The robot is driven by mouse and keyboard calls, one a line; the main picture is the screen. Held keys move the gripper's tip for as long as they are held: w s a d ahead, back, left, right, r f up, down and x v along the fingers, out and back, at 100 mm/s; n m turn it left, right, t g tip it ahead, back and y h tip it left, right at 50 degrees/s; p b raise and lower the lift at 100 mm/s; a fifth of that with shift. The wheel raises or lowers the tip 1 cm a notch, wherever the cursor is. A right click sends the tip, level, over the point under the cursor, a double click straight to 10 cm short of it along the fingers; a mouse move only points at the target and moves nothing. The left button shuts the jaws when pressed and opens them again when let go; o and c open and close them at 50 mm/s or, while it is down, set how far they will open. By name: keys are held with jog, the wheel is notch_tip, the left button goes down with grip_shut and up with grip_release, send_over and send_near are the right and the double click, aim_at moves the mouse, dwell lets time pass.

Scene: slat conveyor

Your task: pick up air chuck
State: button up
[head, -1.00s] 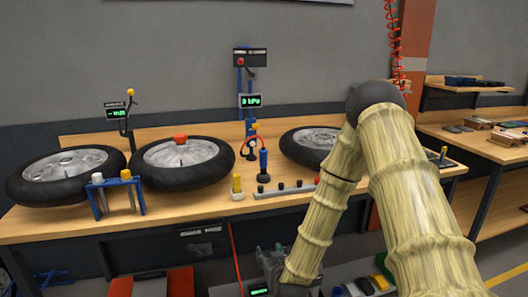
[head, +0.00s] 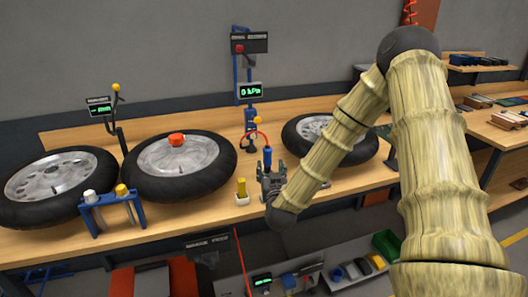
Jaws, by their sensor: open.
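The air chuck appears to be the blue-handled tool (head: 267,156) on the workbench, with a red hose (head: 262,134) arching to it from the gauge post. Its blue upper part shows just beyond my gripper (head: 271,172); its lower part is hidden. My gripper is open, low over the bench, with its fingers at or close beside the tool. I cannot tell whether they touch it.
Two tyred wheels (head: 178,168) (head: 58,185) lie at left and another wheel (head: 310,136) at right. A yellow-topped tool (head: 241,187) in a white base stands close left of my gripper. The gauge post with its display (head: 250,91) rises behind.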

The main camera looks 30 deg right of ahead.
aim_at(268, 155)
jog(key=x, duration=0.2)
jog(key=p+x, duration=0.1)
jog(key=x, duration=0.2)
jog(key=shift+r, duration=0.2)
jog(key=shift+w+d, duration=0.2)
jog(key=shift+w, duration=0.05)
jog(key=shift+p+x, duration=0.75)
jog(key=shift+p, duration=0.05)
jog(key=shift+p+x, duration=0.7)
jog(key=shift+x, duration=1.2)
jog(key=c, duration=1.1)
